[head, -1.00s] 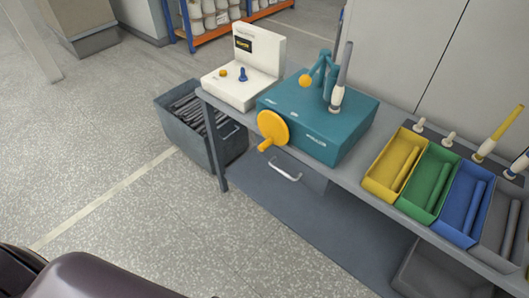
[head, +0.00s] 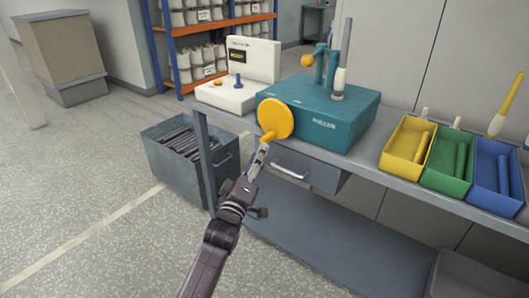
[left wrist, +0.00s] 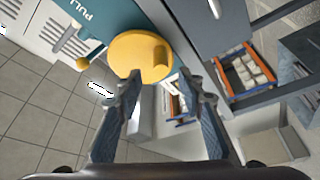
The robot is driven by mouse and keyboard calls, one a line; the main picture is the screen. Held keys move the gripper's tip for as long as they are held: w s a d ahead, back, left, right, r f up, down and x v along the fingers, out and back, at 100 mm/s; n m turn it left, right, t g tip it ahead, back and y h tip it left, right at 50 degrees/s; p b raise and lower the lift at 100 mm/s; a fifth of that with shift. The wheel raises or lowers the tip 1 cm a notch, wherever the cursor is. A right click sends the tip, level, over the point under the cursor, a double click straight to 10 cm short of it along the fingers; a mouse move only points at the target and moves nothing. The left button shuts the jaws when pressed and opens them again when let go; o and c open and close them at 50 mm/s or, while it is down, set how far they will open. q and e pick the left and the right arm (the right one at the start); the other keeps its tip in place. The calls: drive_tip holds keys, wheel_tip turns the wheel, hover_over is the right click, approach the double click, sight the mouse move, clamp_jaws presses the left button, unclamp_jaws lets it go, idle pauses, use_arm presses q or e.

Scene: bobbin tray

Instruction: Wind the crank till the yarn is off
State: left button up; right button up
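The teal winder box (head: 318,114) stands on the grey bench. Its yellow crank disc (head: 276,117) is on the front face, with a yellow handle (head: 268,137) sticking out toward me. A bobbin (head: 340,77) with a white lower part and a grey shaft stands upright on the box; I cannot tell how much yarn is on it. My left gripper (head: 262,150) is just in front of the handle. In the left wrist view its fingers (left wrist: 161,80) are apart and empty, with the crank disc (left wrist: 133,55) just beyond the tips. My right gripper is not in view.
A white control box (head: 238,95) stands left of the winder. Yellow (head: 387,159), green (head: 427,181) and blue trays (head: 478,195) line the bench to the right. A dark bin (head: 160,165) stands on the floor at left. A drawer handle (head: 289,173) juts out below the crank.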

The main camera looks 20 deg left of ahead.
sight(265, 140)
use_arm(q)
drive_tip(key=x, duration=0.6)
drive_tip(key=shift+b, duration=0.4)
drive_tip(key=shift+x, duration=0.8)
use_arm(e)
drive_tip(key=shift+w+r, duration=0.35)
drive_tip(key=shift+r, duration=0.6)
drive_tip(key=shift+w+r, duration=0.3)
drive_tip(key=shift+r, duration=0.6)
use_arm(q)
drive_tip(key=shift+c, duration=0.4)
drive_tip(key=shift+f, duration=0.1)
clamp_jaws()
